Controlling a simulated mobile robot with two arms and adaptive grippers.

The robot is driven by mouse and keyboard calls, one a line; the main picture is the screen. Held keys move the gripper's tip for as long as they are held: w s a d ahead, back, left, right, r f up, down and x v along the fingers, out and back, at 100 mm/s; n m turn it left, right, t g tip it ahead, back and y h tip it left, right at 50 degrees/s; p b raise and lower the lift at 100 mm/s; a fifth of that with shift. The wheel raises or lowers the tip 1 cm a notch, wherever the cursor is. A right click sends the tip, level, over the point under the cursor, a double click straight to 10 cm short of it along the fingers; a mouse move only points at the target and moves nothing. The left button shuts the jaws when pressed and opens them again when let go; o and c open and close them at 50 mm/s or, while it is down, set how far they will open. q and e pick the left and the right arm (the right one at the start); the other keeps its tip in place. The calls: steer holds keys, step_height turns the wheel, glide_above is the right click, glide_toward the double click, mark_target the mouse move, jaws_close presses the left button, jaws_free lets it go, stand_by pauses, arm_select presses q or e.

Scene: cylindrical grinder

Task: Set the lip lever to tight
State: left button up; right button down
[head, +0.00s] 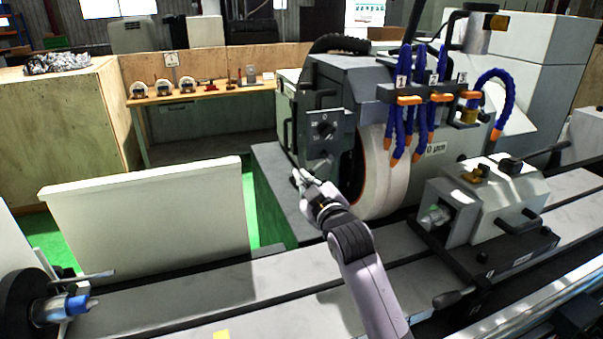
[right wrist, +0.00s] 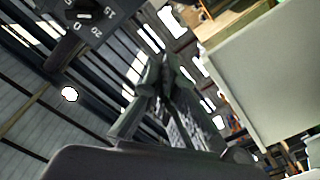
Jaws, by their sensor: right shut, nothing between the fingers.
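The grinder's wheel guard (head: 355,85) stands at the centre of the head view, with the pale wheel (head: 382,182) below it. A dark plate (head: 327,138) on its front carries a black knob and number marks. The plate also shows at the top left of the right wrist view (right wrist: 98,30). A dark curved bar (head: 287,140) runs along the plate's left side; I cannot tell whether it is the lip lever or how it is set. My right gripper (head: 298,178) is shut and empty, just below the plate's lower left corner. Contact is not clear. My left gripper is out of view.
Blue coolant hoses (head: 420,95) hang right of the guard. A grey tailstock-like unit (head: 490,205) stands on the machine bed (head: 170,307) at right. A cream panel (head: 150,212) stands at left. A wooden shelf (head: 205,92) with small items is behind.

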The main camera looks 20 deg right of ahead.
mark_target(314, 170)
arm_select(q)
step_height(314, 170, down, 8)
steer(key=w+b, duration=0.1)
steer(key=b, duration=0.6)
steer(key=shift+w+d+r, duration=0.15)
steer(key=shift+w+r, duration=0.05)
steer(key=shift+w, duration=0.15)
arm_select(e)
steer(key=w+d+f, duration=0.1)
steer(key=w+f, duration=0.2)
steer(key=w, duration=0.5)
steer(key=shift+w+d, duration=0.4)
steer(key=shift+f+n, duration=0.3)
